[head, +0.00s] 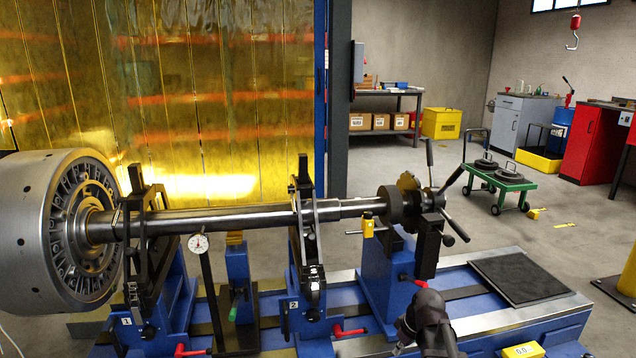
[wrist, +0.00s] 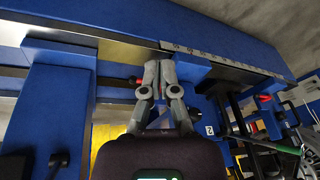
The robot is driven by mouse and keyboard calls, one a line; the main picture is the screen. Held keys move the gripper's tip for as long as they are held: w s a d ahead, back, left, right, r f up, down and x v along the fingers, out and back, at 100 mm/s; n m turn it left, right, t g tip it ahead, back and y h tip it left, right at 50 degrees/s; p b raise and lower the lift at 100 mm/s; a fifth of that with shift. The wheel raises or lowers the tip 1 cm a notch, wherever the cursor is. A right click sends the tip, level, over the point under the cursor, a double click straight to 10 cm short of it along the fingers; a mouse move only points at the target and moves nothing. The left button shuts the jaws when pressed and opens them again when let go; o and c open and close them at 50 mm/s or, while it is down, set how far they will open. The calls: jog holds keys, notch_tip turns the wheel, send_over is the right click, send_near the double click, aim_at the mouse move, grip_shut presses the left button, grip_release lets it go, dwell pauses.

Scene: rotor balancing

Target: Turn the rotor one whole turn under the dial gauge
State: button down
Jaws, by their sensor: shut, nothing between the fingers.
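The rotor is a long steel shaft (head: 240,216) with a large grey drum (head: 35,235) at its left end. It lies level across two dark roller supports, numbered 1 (head: 145,260) and 2 (head: 308,250). The round white dial gauge (head: 199,243) stands on a dark post just below the shaft, near support 1; its reading is too small to tell. A hub with several dark handle spokes (head: 452,180) sits at the shaft's right end. My gripper (wrist: 158,68) is shut and empty in the wrist view, in front of blue stand parts. In the head view, a dark part of my arm shows low, right of centre.
Red levers (head: 350,331) and a green-handled lever (head: 236,303) stick out along the blue bed. A black pad (head: 520,277) lies at its right end. A green cart (head: 500,183) stands on open floor behind. A yellow curtain (head: 230,90) closes off the back left.

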jog(key=s+a+m+g+h, duration=0.2)
jog(key=s+a+m+h, duration=0.15)
jog(key=s+m, duration=0.45)
notch_tip(320, 180, up, 41)
jog(key=s+p, duration=0.1)
jog(key=p, duration=4)
jog(key=shift+s+a+n+y+p, duration=0.15)
jog(key=shift+a+n+y+p, duration=0.15)
jog(key=shift+a+n+y, duration=0.1)
jog(key=shift+c, duration=2.4)
grip_release()
jog(key=w+d+r+p, duration=0.3)
jog(key=w+d, duration=0.2)
jog(key=w, duration=0.6)
jog(key=w+d+r+p, duration=0.2)
jog(key=w+d, duration=0.3)
jog(key=w, duration=0.6)
jog(key=w+d+r+p, duration=0.2)
jog(key=w+d, duration=0.7)
jog(key=w, duration=0.1)
jog(key=w+d+r+y+p, duration=0.1)
jog(key=w+d+r+p, duration=0.2)
jog(key=w+d, duration=0.6)
jog(key=shift+w, duration=0.4)
